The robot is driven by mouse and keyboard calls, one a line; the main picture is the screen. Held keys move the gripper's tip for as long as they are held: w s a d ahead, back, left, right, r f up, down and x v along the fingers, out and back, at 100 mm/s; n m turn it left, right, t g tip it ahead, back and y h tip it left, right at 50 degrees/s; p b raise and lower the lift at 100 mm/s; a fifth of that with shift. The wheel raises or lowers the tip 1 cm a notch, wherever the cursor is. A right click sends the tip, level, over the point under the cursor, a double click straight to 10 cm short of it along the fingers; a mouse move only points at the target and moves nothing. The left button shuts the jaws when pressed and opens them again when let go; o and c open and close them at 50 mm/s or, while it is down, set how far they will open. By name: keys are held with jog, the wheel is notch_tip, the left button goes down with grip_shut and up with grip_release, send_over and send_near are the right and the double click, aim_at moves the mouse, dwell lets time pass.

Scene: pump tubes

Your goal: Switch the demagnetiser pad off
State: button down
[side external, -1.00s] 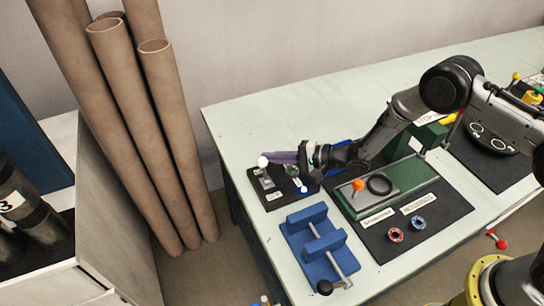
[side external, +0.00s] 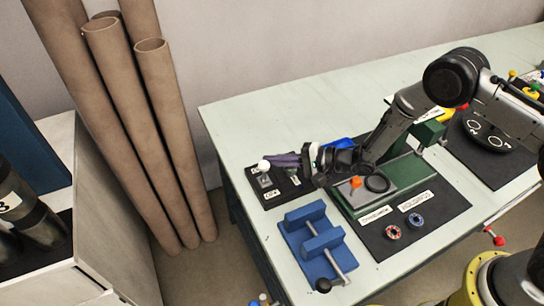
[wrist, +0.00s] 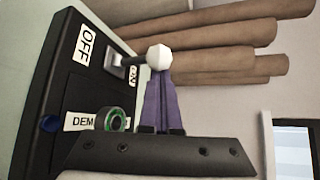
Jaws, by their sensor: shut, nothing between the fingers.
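The demagnetiser pad (side external: 262,199) is a black panel at the near left of the bench. In the wrist view the pad (wrist: 62,82) shows an OFF label (wrist: 85,44), an ON label (wrist: 132,75) and a partly covered DEMAG label. Its lever ends in a white ball knob (wrist: 159,57), also visible in the side view (side external: 264,165). The lever stands out from its grey base (wrist: 114,64); its exact tilt is hard to tell. My gripper (side external: 273,160) has its purple fingers (wrist: 160,100) shut and empty, tips right at the knob; contact cannot be told.
A green-ringed cylinder (wrist: 112,118) sits on the pad beside the DEMAG label. A blue vise-like fixture (side external: 312,240) stands in front. A green fixture (side external: 400,175) with an orange knob (side external: 356,182) is to the right. Brown tubes (side external: 120,100) stand left of the bench.

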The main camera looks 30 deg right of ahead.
jog(key=shift+s+f, duration=0.1)
jog(key=shift+s, duration=1.15)
jog(key=v, duration=1.4)
jog(key=shift+a+f, duration=0.1)
jog(key=shift+f, duration=0.05)
